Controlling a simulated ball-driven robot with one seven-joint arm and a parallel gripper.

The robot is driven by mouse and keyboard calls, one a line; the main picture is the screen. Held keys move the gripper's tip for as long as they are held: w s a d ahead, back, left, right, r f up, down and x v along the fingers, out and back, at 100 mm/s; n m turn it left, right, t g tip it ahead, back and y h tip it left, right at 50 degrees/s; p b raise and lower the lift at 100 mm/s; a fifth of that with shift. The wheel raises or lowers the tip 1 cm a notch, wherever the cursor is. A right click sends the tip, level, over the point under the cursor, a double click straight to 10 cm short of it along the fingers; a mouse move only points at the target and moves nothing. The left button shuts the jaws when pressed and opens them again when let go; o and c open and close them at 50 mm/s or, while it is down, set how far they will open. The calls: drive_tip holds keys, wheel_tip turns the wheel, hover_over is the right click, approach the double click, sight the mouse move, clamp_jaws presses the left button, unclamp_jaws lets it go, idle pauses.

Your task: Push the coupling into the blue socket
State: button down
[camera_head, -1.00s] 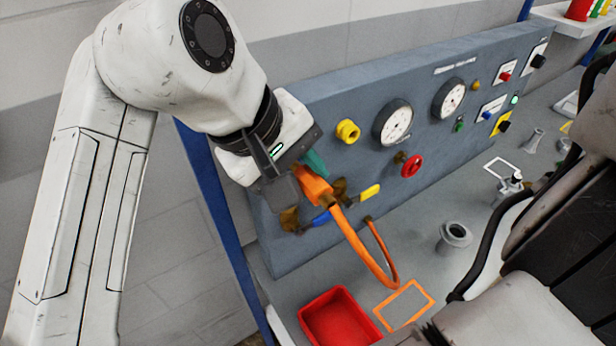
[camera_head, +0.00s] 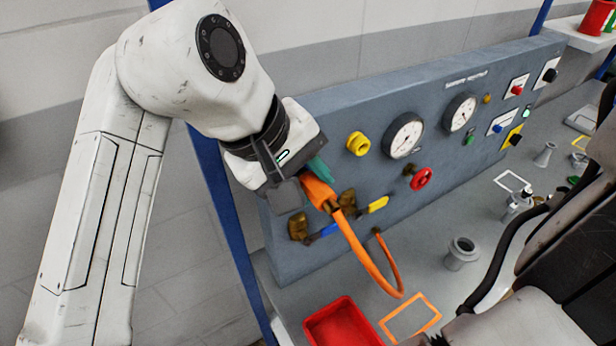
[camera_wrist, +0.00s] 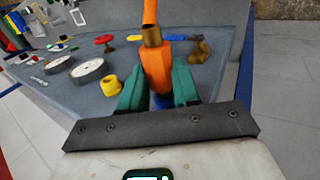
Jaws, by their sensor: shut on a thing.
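The orange coupling (camera_head: 318,190), with a brass collar and an orange hose, is between the green fingers of my gripper (camera_head: 308,174). In the wrist view the coupling (camera_wrist: 157,68) sits between both fingertips (camera_wrist: 160,88), which are shut on it. A blue part, apparently the blue socket (camera_wrist: 162,102), shows just beyond the coupling between the fingers. It is mostly hidden, and I cannot tell how deep the coupling sits in it. In the head view my gripper hides that spot on the panel.
A yellow socket (camera_head: 358,143) is on the grey panel beside my gripper. Valves with a blue lever (camera_head: 322,233) and a yellow lever (camera_head: 378,204) lie just below. A red handwheel (camera_head: 421,178) and gauges (camera_head: 404,135) are to the right. A red tray (camera_head: 342,325) is on the bench.

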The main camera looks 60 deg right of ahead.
drive_tip(key=shift+w+d, duration=0.3)
drive_tip(key=shift+w, duration=0.1)
idle(0.5)
drive_tip(key=c, duration=0.7)
unclamp_jaws()
drive_tip(key=shift+c, duration=0.2)
drive_tip(key=v, duration=1.1)
drive_tip(key=shift+b, duration=0.35)
drive_tip(key=shift+s, duration=0.1)
